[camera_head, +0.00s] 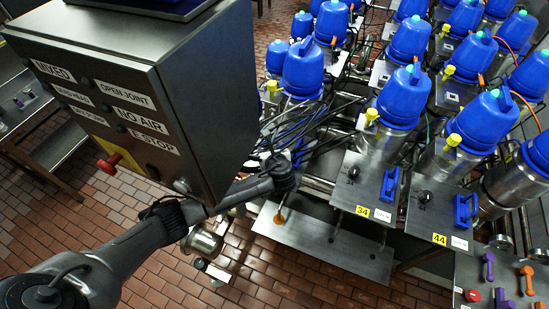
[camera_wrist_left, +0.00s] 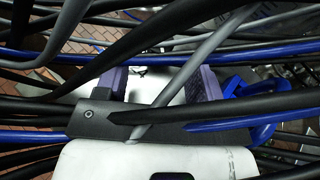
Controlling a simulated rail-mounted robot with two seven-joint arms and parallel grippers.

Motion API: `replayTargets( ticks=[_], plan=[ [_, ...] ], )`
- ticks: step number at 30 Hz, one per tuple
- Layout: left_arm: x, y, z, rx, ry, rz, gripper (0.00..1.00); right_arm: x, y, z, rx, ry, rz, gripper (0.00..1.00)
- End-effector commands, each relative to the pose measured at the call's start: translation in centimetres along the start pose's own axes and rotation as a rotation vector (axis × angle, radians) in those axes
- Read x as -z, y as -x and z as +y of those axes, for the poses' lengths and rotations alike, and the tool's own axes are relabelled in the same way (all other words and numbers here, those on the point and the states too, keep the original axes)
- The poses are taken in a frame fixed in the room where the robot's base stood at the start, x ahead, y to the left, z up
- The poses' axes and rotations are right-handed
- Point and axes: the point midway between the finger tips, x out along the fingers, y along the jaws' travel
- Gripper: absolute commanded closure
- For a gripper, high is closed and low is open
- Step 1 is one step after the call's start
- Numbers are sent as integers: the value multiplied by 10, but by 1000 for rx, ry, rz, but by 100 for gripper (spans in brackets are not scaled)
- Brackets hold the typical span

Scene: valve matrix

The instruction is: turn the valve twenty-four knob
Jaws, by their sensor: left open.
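No label reading 24 shows, so I cannot tell which knob is that of valve twenty-four. A blue part like a handle (camera_wrist_left: 255,105) shows right of the jaws in the left wrist view, partly covered by cables. In the head view, my left arm comes in from the left and ends among black cables (camera_head: 318,135), beside the valve rows. My left gripper (camera_wrist_left: 158,85) shows two purple-padded fingers set apart in the left wrist view. Black, grey and blue cables cross in front of it; I see nothing clearly held. My right gripper is not in view.
Panels labelled 34 (camera_head: 362,211) and 44 (camera_head: 439,238) carry a blue handle (camera_head: 389,184) and another blue handle (camera_head: 465,210). Several blue-topped valves stand behind. A control box (camera_head: 170,90) is close at upper left.

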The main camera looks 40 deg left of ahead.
Motion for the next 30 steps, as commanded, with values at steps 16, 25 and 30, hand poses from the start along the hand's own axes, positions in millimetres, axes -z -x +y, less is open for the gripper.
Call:
replayTargets(
  ticks=[16,25,30],
  plan=[
    [0,74,0,0,0,0,37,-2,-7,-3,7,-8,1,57],
    [0,77,0,-1,0,0,37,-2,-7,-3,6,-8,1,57],
    [0,77,0,0,1,0,37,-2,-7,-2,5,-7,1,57]
  ],
)
